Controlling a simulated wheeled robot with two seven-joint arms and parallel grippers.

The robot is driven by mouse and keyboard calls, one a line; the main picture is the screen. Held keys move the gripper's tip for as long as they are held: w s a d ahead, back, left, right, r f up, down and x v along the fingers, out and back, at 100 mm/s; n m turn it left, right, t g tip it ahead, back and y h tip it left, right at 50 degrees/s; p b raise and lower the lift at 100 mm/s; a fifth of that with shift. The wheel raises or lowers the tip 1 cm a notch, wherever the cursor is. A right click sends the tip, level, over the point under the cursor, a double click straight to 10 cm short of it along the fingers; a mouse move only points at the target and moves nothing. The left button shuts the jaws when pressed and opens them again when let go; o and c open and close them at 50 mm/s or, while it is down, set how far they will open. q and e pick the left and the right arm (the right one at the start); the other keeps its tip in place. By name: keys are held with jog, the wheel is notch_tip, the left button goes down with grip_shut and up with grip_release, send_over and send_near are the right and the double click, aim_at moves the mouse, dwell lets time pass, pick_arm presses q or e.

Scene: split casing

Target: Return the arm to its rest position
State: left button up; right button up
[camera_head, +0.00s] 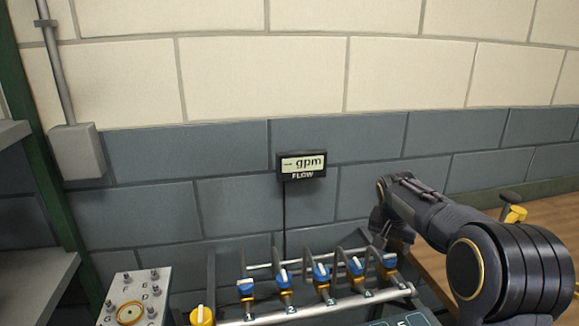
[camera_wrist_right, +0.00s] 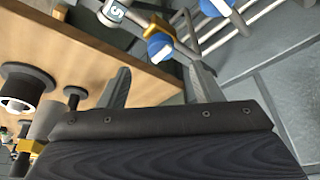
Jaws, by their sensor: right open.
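My right arm comes in from the right in the head view. Its dark gripper (camera_head: 388,238) points down beside the right end of the valve rack (camera_head: 330,302). In the right wrist view the two fingers of the gripper (camera_wrist_right: 158,70) stand apart with nothing held between them. Blue-handled valves (camera_wrist_right: 160,46) on metal pipes lie beyond the fingertips. I cannot tell how close the fingers are to the rightmost valve (camera_head: 389,262). My left gripper is not in view.
A yellow-knobbed valve (camera_head: 202,316) and a panel with studs (camera_head: 135,298) stand at front left. A wooden bench top (camera_head: 556,216) with a yellow part (camera_head: 515,214) is at right. Grey shelves (camera_head: 38,280) stand at left.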

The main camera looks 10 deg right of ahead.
jog(key=s+a+n+y, duration=0.2)
jog(key=s+a, duration=0.2)
jog(key=s, duration=0.7)
jog(key=s+a+f+n+t+y, duration=0.1)
jog(key=s+a, duration=0.4)
jog(key=s, duration=0.7)
jog(key=s+a+n+t+y, duration=0.1)
jog(key=s+a+n+y, duration=0.2)
jog(key=s, duration=0.8)
jog(key=shift+s+a+f+n+y, duration=0.15)
jog(key=shift+s+a+n+y, duration=0.2)
jog(key=shift+a, duration=0.8)
